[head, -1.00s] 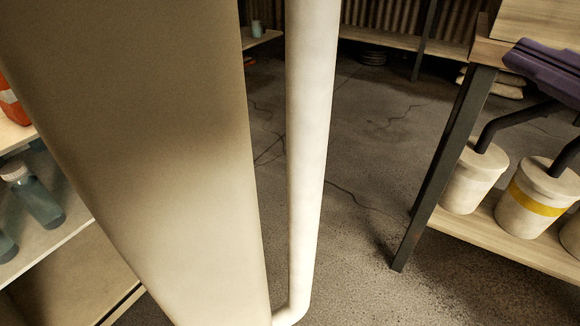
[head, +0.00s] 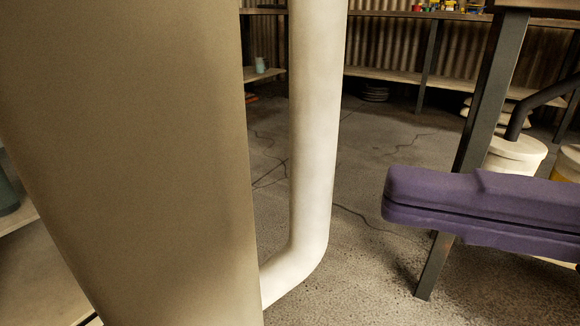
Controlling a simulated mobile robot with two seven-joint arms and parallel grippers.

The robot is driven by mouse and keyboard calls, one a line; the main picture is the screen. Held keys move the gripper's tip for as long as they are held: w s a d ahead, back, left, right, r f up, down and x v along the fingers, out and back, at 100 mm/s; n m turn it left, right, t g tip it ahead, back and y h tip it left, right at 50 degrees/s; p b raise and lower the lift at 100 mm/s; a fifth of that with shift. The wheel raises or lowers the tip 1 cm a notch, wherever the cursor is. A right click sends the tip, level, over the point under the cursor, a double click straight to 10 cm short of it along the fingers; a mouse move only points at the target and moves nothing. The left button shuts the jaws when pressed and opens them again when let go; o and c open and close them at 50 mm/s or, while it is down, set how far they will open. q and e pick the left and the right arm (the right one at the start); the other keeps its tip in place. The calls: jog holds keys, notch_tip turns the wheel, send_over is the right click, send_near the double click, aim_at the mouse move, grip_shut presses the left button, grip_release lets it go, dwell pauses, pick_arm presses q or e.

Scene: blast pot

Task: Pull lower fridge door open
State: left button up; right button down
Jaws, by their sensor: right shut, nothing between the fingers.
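A tall beige fridge door (head: 130,150) fills the left of the head view, seen close and nearly edge-on. A thick white vertical handle (head: 315,130) stands off its right side and bends back into the door near the bottom. My right gripper (head: 395,195), purple, comes in from the right edge. It is shut and empty, right of the handle and apart from it in the picture. My left gripper is not in view.
A dark table leg (head: 485,110) and white canisters (head: 515,158) stand at the right. Cracked floor (head: 375,160) lies open between handle and table.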

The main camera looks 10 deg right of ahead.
aim_at(323, 179)
jog(key=x, duration=0.6)
jog(key=shift+d, duration=0.1)
